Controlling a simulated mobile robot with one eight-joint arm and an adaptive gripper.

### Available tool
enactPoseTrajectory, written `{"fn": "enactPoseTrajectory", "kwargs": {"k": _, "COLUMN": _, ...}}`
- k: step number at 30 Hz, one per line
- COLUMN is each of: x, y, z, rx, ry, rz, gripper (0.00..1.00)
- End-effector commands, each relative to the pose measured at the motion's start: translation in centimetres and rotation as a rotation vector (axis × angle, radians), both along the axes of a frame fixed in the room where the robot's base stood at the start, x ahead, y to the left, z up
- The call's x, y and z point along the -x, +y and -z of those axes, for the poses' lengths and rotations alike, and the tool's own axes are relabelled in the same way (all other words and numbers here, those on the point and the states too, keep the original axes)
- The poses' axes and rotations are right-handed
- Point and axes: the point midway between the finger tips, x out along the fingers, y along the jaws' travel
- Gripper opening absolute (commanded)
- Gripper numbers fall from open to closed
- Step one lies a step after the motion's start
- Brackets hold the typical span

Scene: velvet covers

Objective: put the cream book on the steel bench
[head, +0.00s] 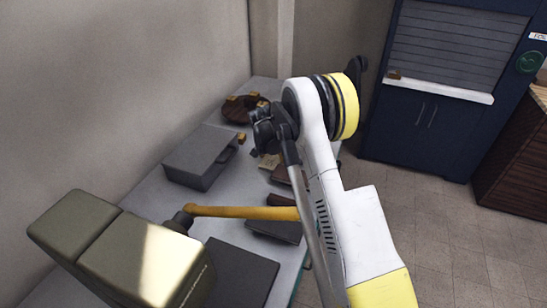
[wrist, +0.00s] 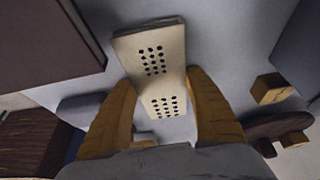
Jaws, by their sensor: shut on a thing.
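The cream book (wrist: 152,50) is a pale block with rows of black dots. In the wrist view it lies between the two yellow-brown fingers of my gripper (wrist: 160,85), which are shut on it. Its far end reaches past the fingertips, over a pale grey surface. The pale grey bench top (head: 152,205) runs along the wall under the gripper. I cannot tell whether the book touches it.
A grey box (head: 200,155) stands on the bench left of the gripper. A small yellow block (wrist: 270,88) lies near the right finger. A round brown thing (head: 240,110) is at the far end. Dark flat things (head: 240,272) lie nearer; a dark brown one (wrist: 45,45) is left of the book.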

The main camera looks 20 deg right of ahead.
Motion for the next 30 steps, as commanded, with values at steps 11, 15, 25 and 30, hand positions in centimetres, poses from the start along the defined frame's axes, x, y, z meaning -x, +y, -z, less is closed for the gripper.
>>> {"fn": "enactPoseTrajectory", "kwargs": {"k": 11, "x": 0.0, "y": 0.0, "z": 0.2, "rx": 0.000, "ry": 0.000, "rz": 0.000, "gripper": 0.82}}
{"fn": "enactPoseTrajectory", "kwargs": {"k": 15, "x": 0.0, "y": 0.0, "z": -0.2, "rx": 0.000, "ry": 0.000, "rz": 0.000, "gripper": 0.82}}
{"fn": "enactPoseTrajectory", "kwargs": {"k": 25, "x": 1.7, "y": 1.7, "z": -6.4, "rx": 0.000, "ry": 0.000, "rz": 0.000, "gripper": 0.82}}
{"fn": "enactPoseTrajectory", "kwargs": {"k": 30, "x": 2.6, "y": 2.7, "z": -9.4, "rx": 0.000, "ry": 0.000, "rz": -0.001, "gripper": 0.82}}
